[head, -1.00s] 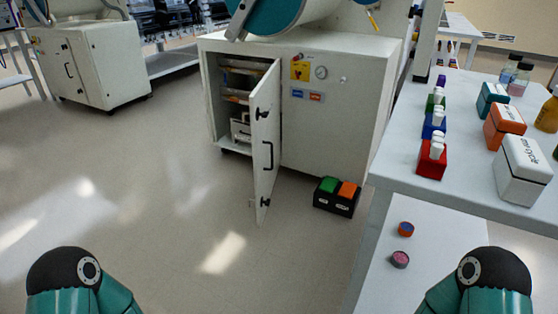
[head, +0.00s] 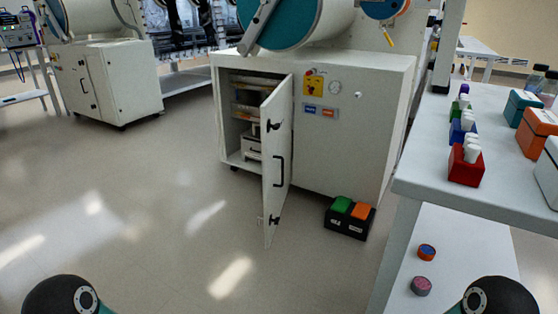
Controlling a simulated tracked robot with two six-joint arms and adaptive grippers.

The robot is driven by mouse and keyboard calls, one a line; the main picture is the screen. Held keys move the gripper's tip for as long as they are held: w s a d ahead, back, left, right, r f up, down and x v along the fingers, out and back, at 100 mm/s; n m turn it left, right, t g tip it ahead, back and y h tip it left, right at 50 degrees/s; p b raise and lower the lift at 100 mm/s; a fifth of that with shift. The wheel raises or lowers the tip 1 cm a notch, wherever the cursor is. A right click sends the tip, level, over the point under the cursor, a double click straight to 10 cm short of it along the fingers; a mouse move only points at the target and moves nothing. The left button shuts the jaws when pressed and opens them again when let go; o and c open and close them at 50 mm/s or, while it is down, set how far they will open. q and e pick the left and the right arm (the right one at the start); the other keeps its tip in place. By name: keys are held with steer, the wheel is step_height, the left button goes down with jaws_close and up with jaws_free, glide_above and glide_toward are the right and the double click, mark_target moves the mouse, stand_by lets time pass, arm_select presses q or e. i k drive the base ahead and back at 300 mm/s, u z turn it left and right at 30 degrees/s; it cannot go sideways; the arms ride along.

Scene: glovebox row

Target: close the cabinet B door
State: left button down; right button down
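A white cabinet (head: 350,140) stands ahead, and its door (head: 272,195) is swung open toward me. The door is hinged on the right side of the opening and has a dark vertical handle (head: 280,171) and dark latches. I cannot read a letter that names this cabinet. Shelves with boxes and papers (head: 250,110) show inside, partly hidden by the door. Neither of my grippers is in the picture; only rounded dark and teal parts of my arms show at the bottom corners, well apart from the door.
A black box with green and orange tops (head: 349,217) sits on the floor right of the door. A white bench (head: 430,185) with boxes and bottles fills the right side. Another white cabinet (head: 125,85) stands at the back left. The floor (head: 150,200) ahead and left is clear.

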mark_target(276, 145)
steer(key=k, duration=0.6)
steer(key=z, duration=0.1)
steer(key=i, duration=1.25)
steer(key=z, duration=0.65)
